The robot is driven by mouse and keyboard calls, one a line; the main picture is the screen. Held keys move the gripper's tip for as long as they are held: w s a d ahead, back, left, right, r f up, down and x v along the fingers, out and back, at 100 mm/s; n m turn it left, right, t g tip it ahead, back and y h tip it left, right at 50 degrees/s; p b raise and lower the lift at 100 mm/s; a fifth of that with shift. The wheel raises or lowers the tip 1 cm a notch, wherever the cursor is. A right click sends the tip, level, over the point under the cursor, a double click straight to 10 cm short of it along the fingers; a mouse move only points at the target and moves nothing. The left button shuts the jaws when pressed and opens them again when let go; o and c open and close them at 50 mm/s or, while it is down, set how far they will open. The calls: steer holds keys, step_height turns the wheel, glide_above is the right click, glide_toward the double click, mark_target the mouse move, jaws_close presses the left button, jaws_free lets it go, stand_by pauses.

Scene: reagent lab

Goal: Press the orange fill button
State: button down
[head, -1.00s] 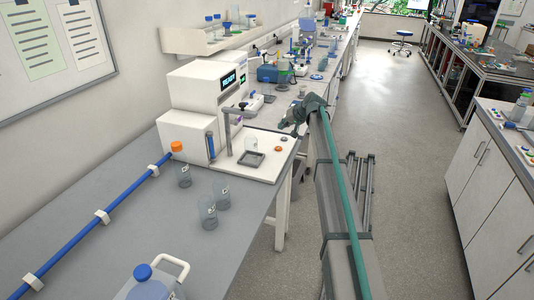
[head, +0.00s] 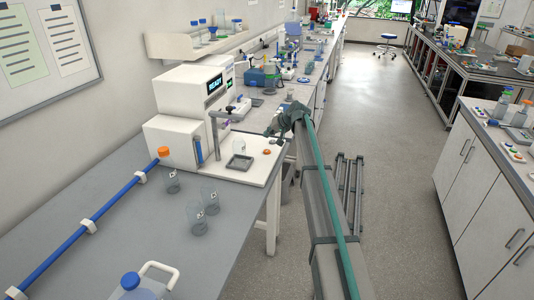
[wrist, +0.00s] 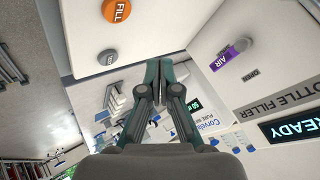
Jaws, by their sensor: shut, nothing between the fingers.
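The orange fill button (head: 267,152) is a round disc on the white deck of the bottle filler, near its front right edge. It shows in the wrist view (wrist: 116,10) at the top, lettered FILL and partly cut off by the frame edge. A smaller grey button (wrist: 107,57) sits beside it. My gripper (wrist: 157,65) is shut and empty, its fingertips together to the right of and below both buttons in the wrist view. In the head view my gripper (head: 269,132) is above the deck, near the buttons; contact does not show.
The filler's display (head: 215,85) reads READY. A purple AIR control (wrist: 230,53) is on its front panel. A spout post (head: 213,128) and a small tray (head: 239,161) stand left of the button. Beakers (head: 205,213) stand on the grey bench.

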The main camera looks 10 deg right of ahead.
mark_target(268, 151)
steer(key=shift+f+b, duration=1)
steer(key=shift+f, duration=1.85)
steer(key=shift+f, duration=0.1)
steer(key=shift+f+b, duration=0.35)
steer(key=shift+f, duration=0.4)
steer(key=shift+r, duration=0.85)
steer(key=shift+r+p, duration=0.65)
steer(key=shift+r, duration=1.85)
